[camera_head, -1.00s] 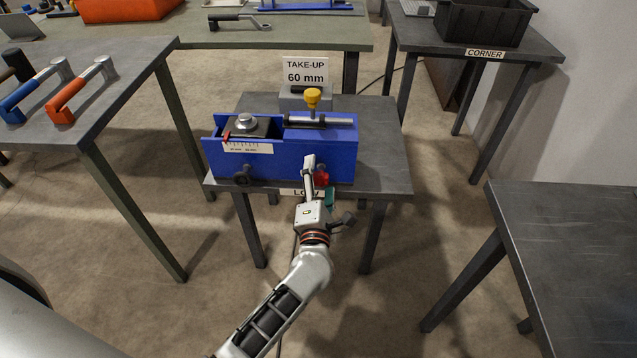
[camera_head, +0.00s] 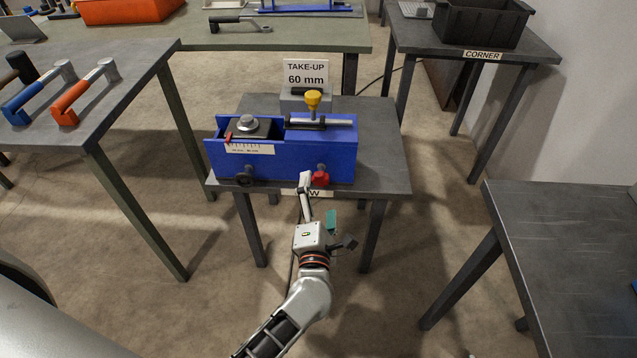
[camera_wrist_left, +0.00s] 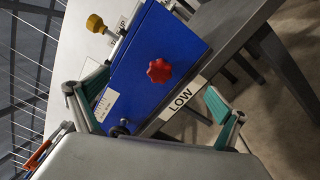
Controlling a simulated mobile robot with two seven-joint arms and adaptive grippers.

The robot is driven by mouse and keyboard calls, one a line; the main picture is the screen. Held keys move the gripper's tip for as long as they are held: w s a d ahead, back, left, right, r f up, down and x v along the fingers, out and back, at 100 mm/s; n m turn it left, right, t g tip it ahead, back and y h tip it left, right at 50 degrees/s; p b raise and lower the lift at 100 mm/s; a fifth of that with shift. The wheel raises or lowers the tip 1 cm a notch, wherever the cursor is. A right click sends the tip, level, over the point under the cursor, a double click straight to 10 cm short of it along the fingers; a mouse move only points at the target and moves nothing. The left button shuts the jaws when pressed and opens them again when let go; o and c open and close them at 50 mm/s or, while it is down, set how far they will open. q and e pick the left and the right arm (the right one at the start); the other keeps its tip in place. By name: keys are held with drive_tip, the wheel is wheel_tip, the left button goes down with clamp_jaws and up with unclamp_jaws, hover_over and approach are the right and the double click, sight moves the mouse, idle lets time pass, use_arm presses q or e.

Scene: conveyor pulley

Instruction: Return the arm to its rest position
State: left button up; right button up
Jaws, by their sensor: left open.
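My left arm comes up from the bottom of the head view. Its gripper (camera_head: 318,203) is open and empty, just in front of the near edge of the low table (camera_head: 384,150). In the left wrist view the two green-padded fingers of my left gripper (camera_wrist_left: 160,100) stand wide apart. Between and beyond them are the blue take-up unit (camera_head: 282,164) and its red knob (camera_head: 320,178). The red knob also shows in the left wrist view (camera_wrist_left: 159,71), clear of the fingers. My right gripper is in neither view.
A table at left (camera_head: 110,110) carries a blue-handled tool (camera_head: 32,95) and an orange-handled tool (camera_head: 84,92). A dark table (camera_head: 580,260) stands at right. A black bin (camera_head: 484,22) sits on the corner table. Open floor lies around my arm.

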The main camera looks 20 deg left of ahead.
use_arm(q)
drive_tip(key=shift+s+d, duration=0.2)
drive_tip(key=shift+s, duration=0.45)
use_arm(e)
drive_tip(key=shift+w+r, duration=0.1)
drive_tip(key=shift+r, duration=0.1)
use_arm(q)
drive_tip(key=s+d+r+m+h+p, duration=0.25)
drive_tip(key=s+m+h, duration=0.2)
drive_tip(key=m, duration=0.35)
drive_tip(key=s+d+r+m+h+p, duration=0.1)
drive_tip(key=s+m+h+p, duration=0.2)
drive_tip(key=s+m, duration=0.35)
drive_tip(key=s+a+f+m+g+p, duration=0.2)
drive_tip(key=s+a+f+m+g, duration=0.1)
drive_tip(key=s+f+m, duration=0.2)
drive_tip(key=s+a+f+m+g+p, duration=0.2)
drive_tip(key=s+f+m, duration=0.4)
drive_tip(key=s+m, duration=0.4)
drive_tip(key=shift+s+a+m+g, duration=0.3)
drive_tip(key=shift+a+m+g, duration=0.2)
drive_tip(key=shift+g, duration=0.4)
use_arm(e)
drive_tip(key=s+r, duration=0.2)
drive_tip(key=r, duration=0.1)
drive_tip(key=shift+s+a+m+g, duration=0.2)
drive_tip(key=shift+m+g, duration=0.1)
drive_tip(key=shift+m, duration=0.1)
